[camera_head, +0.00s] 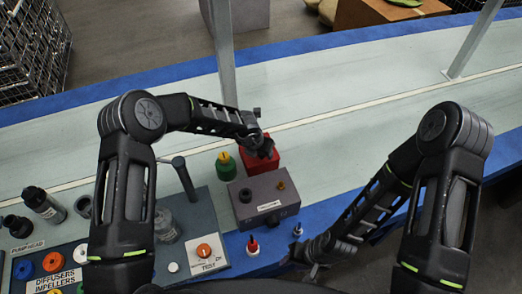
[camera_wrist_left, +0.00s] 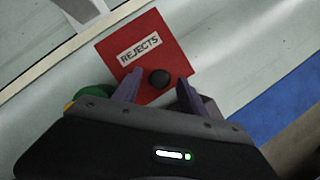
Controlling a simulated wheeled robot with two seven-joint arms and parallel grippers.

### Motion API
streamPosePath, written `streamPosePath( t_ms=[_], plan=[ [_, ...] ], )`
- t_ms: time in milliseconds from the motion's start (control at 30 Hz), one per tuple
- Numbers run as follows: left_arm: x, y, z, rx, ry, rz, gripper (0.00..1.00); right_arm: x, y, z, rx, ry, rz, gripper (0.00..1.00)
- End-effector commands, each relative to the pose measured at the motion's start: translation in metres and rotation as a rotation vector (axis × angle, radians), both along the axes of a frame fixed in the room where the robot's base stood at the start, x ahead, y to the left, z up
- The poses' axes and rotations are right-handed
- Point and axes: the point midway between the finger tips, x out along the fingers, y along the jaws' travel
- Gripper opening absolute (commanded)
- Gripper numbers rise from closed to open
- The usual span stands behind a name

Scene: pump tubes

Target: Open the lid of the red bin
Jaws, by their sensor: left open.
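The red bin (camera_head: 268,163) stands on the pale bench top in the head view, partly hidden by my left gripper (camera_head: 262,148). In the left wrist view its red lid (camera_wrist_left: 118,58) shows from above, with a white REJECTS label (camera_wrist_left: 139,47) and a round black knob (camera_wrist_left: 160,78). The lid looks seated on the bin. My left gripper (camera_wrist_left: 160,80) is open, with one finger on each side of the knob; I cannot tell whether they touch it. My right gripper (camera_head: 308,262) is low near the bench's front edge, away from the bin; its jaws are unclear.
A green container (camera_head: 225,167) with a yellow top stands close left of the bin. A grey box (camera_head: 262,200) with knobs is just in front. A metal post (camera_head: 222,55) rises behind. The bench right of the bin is clear.

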Motion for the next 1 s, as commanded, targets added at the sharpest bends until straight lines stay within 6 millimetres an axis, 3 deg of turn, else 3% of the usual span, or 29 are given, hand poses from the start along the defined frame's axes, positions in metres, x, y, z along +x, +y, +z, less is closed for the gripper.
streamPosePath(
  t_ms=[333, 900, 1000],
  plan=[
    [0.0018, -0.0008, -0.0045, 0.0, -0.001, -0.001, 0.49, -0.0002, -0.0001, 0.0003, 0.0, 0.0, 0.0, 0.36],
    [0.0015, -0.0009, -0.0043, 0.0, 0.0, -0.001, 0.02, -0.0001, 0.0, 0.0004, 0.0, 0.0, 0.0, 0.36],
    [0.0016, -0.0009, -0.0043, 0.0, 0.0, -0.001, 0.0, -0.0001, 0.0, 0.0004, 0.0, 0.0, 0.0, 0.36]
  ],
)
